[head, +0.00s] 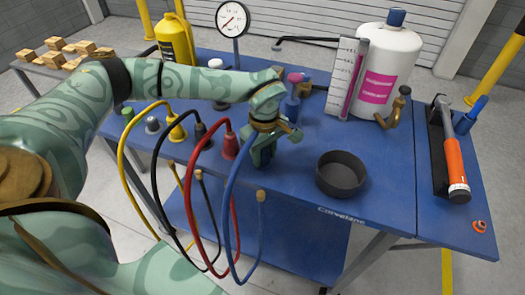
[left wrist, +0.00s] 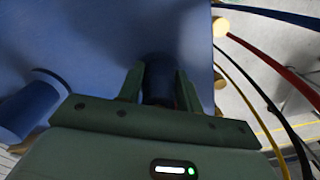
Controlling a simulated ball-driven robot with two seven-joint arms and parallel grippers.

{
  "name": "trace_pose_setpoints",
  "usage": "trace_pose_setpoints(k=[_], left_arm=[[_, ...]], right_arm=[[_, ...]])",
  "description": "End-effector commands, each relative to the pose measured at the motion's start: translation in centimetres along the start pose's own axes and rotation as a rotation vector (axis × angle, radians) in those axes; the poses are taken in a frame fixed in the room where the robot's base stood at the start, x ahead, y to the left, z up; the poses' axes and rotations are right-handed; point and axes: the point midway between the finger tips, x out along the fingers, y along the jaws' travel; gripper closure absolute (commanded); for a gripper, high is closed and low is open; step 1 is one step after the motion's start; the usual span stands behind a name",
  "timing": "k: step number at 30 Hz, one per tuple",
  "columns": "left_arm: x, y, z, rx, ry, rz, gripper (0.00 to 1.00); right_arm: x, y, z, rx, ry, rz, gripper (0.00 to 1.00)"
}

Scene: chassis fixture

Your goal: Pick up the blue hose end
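The blue hose (head: 226,210) hangs in a loop over the front edge of the blue table. Its upper end runs up to a blue end piece under my left gripper (head: 264,148), which mostly hides it. Its other, tan-tipped end (head: 261,196) hangs free below the table edge. In the left wrist view, my left gripper's two fingers (left wrist: 160,88) stand either side of a dark blue cylinder (left wrist: 158,75), very close to it. The view is dark there, and I cannot tell whether they press on it. My right gripper is not in view.
A red hose end (head: 230,146) stands just left of the gripper, with black and yellow ones beyond. A black bowl (head: 341,174) sits to the right. A blue item (head: 292,108) stands behind. A white jug (head: 385,70) and orange-handled tool (head: 455,165) are further right.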

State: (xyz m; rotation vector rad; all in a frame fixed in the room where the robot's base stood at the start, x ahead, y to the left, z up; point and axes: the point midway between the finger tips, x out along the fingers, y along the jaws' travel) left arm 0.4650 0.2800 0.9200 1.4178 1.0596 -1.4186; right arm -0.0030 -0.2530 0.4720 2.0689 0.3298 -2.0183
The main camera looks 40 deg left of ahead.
Motion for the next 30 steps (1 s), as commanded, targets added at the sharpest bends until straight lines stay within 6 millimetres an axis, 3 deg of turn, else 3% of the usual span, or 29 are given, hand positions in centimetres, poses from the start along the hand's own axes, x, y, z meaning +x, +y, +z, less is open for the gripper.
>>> trace_pose_setpoints(k=[10,17,25,30], left_arm=[[-0.4,0.0,0.0,0.0,0.0,0.001,0.97],[-3.7,0.1,0.0,0.0,0.001,0.005,0.97],[-10.1,-4.8,2.7,0.003,0.001,0.005,0.97],[-11.6,-8.8,5.0,0.003,-0.001,0.002,0.97]], right_arm=[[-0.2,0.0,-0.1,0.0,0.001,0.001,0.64],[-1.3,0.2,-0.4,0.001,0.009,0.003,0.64],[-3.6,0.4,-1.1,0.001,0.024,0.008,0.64],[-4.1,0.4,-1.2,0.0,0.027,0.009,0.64]])
